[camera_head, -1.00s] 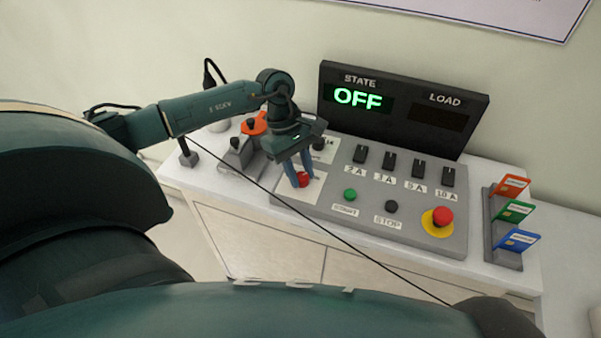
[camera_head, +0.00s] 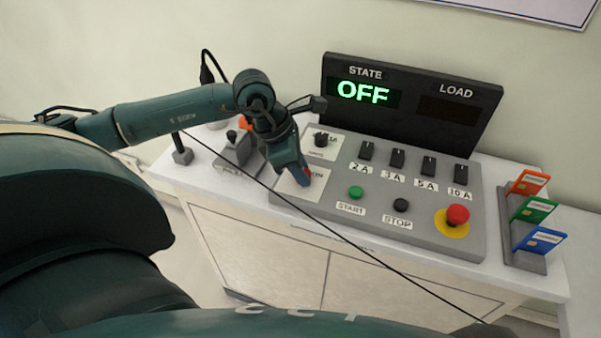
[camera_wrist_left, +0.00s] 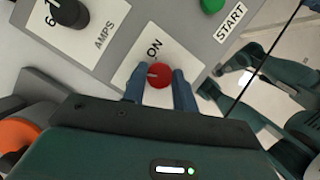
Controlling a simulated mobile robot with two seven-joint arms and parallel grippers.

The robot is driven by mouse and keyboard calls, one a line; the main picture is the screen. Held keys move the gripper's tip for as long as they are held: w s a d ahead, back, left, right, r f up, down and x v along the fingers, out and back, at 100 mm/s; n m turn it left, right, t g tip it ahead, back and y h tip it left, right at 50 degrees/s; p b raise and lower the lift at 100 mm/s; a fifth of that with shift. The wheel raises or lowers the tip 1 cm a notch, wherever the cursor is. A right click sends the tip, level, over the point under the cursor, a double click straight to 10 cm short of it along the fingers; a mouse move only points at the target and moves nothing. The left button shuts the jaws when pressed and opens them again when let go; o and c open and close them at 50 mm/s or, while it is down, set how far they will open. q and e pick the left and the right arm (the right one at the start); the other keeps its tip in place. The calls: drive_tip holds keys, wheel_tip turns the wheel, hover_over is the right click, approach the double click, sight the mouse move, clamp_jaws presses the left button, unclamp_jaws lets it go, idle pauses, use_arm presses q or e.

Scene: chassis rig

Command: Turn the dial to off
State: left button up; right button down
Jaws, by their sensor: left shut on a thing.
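The red dial (camera_wrist_left: 159,75) sits on a white plate (camera_wrist_left: 135,85) at the left front of the grey panel. In the left wrist view its pale pointer mark is turned to the left, and the word ON shows on the plate near it. My left gripper (camera_wrist_left: 160,88) is shut on the dial, one blue finger on each side. In the head view my left gripper (camera_head: 303,178) covers most of the dial. The state display (camera_head: 363,92) reads OFF in green. My right gripper is not in view.
The panel also holds a black AMPS knob (camera_head: 321,139), several black switches, a green START button (camera_head: 355,192), a black STOP button (camera_head: 401,205) and a red emergency button (camera_head: 457,215). A card rack (camera_head: 523,250) stands at the right.

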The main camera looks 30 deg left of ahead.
use_arm(q)
drive_tip(key=n+b, duration=0.2)
drive_tip(key=shift+f+n+t+y, duration=0.1)
drive_tip(key=shift+n+t+y, duration=0.3)
drive_tip(key=shift+n+b, duration=0.35)
drive_tip(key=shift+n, duration=0.15)
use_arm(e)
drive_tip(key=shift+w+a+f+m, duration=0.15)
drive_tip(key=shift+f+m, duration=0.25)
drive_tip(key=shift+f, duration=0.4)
use_arm(q)
drive_tip(key=shift+s+y, duration=0.1)
drive_tip(key=shift+y, duration=0.2)
drive_tip(key=o, duration=1)
drive_tip(key=shift+c, duration=0.2)
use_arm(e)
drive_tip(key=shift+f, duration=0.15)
use_arm(q)
drive_tip(key=v, duration=1.3)
drive_tip(key=shift+s, duration=0.15)
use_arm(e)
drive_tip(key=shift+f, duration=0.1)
